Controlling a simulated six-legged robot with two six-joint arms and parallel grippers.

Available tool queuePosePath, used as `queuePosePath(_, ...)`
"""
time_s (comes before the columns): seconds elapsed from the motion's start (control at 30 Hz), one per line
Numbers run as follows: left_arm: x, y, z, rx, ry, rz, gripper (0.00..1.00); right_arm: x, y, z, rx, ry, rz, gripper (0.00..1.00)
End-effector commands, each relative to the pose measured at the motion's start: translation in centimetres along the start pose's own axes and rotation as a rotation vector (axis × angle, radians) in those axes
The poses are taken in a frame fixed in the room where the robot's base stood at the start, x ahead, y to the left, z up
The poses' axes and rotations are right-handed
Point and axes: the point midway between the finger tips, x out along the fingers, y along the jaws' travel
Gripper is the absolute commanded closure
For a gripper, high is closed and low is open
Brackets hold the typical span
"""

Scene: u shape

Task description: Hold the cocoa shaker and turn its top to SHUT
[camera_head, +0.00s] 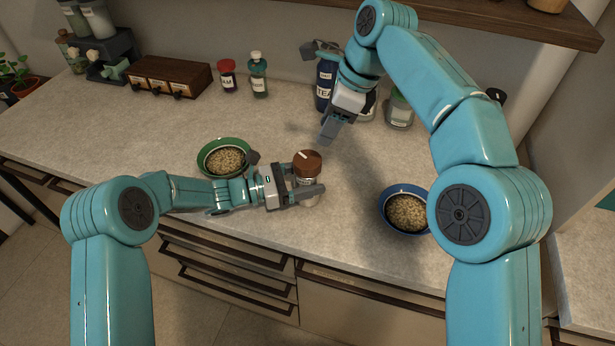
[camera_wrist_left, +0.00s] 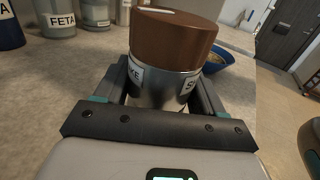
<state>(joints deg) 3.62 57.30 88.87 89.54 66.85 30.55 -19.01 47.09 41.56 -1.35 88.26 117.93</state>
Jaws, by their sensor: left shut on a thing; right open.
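The cocoa shaker (camera_head: 308,166) stands upright on the counter, a metal body with a brown top that has a pale mark. My left gripper (camera_head: 310,192) is shut around its body. In the left wrist view the brown top (camera_wrist_left: 175,40) is clear of the fingers, and the metal body (camera_wrist_left: 158,88) sits between them. Labels on the body are partly hidden; one ends in "KE" and another begins with "S". My right gripper (camera_head: 328,128) is open and empty, behind and to the right of the shaker, above the counter.
A green bowl (camera_head: 203,172) of grain stands left of the shaker, and a blue bowl (camera_head: 383,212) of grain stands to the right. A TEA canister (camera_head: 325,82), jars and bottles line the back wall. A wooden shelf (camera_head: 490,15) hangs above. The counter near the shaker is clear.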

Motion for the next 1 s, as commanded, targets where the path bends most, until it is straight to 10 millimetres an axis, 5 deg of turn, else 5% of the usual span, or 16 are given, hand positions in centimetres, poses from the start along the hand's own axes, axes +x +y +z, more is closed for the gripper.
queuePosePath(0.43, 0.0, 0.0, 0.1, 0.001, -0.002, 0.000, 0.80, 0.0, 0.0, 0.0, 0.000, 0.000, 0.000, 0.57)
queuePosePath(0.47, 0.0, 0.0, 0.1, 0.001, -0.002, 0.000, 0.80, 0.0, 0.0, 0.0, 0.000, 0.000, 0.000, 0.54)
queuePosePath(0.6, 0.0, 0.0, 0.1, 0.001, -0.002, 0.000, 0.80, 0.3, -0.2, 0.3, -0.020, -0.018, -0.014, 0.09)
queuePosePath(1.0, 0.0, 0.0, 0.1, 0.002, -0.002, 0.000, 0.80, 4.0, -4.3, 5.6, -0.343, -0.281, -0.414, 0.09)
